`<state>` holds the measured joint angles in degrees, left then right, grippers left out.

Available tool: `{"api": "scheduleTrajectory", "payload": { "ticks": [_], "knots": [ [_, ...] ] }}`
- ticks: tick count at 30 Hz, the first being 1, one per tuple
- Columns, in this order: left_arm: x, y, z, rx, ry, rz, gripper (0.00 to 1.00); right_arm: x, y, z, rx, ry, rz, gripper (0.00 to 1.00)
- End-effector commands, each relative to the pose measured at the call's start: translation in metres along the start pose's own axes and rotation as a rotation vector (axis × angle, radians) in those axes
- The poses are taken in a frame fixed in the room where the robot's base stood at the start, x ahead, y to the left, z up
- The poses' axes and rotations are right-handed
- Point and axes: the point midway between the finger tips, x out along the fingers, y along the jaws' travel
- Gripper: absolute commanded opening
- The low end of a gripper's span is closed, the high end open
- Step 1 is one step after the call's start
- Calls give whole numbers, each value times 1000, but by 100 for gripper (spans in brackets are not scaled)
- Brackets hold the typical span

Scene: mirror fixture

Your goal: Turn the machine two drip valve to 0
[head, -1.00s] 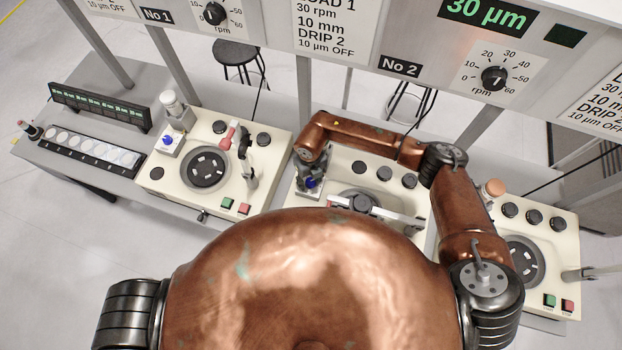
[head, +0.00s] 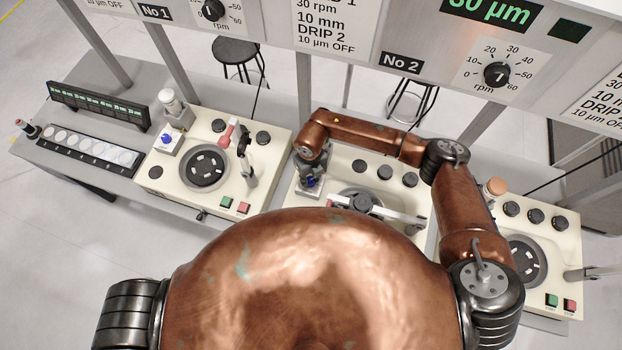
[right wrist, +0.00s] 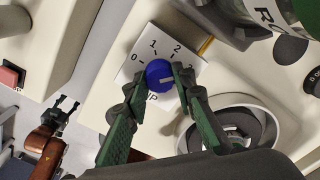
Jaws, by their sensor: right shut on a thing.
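The blue drip valve knob (right wrist: 156,71) sits on a white plate (right wrist: 139,62) marked 0, 1 and 2 on machine two. Its pale mark points right, toward one finger; any number there is hidden. My right gripper (right wrist: 158,82) is shut on the knob, one green finger on each side. In the head view, my right gripper (head: 308,172) is over the left part of the middle machine (head: 340,160), with a bit of blue showing below it. My left gripper (right wrist: 67,102) appears in the right wrist view, low at the left, empty with fingers apart.
A round plate in a ring (right wrist: 235,125) lies close beside the valve. The No 2 panel (head: 440,50) with its rpm dial hangs above. A similar machine (head: 215,160) stands left, another (head: 540,240) right. A stool (head: 236,52) stands behind.

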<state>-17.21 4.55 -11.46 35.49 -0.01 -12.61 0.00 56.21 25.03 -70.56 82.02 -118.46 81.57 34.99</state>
Motion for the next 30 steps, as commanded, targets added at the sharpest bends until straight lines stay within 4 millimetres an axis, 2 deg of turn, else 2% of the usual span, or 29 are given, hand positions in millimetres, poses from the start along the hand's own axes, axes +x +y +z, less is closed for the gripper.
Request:
{"api": "scheduleTrajectory", "payload": {
  "ticks": [8,30],
  "knots": [
    [39,1,5,0,-1,0,40,5,-1,2,-202,-4,-3,0],
    [145,6,23,1,-14,2,40,6,0,2,-907,-4,-1,0]
  ]
}}
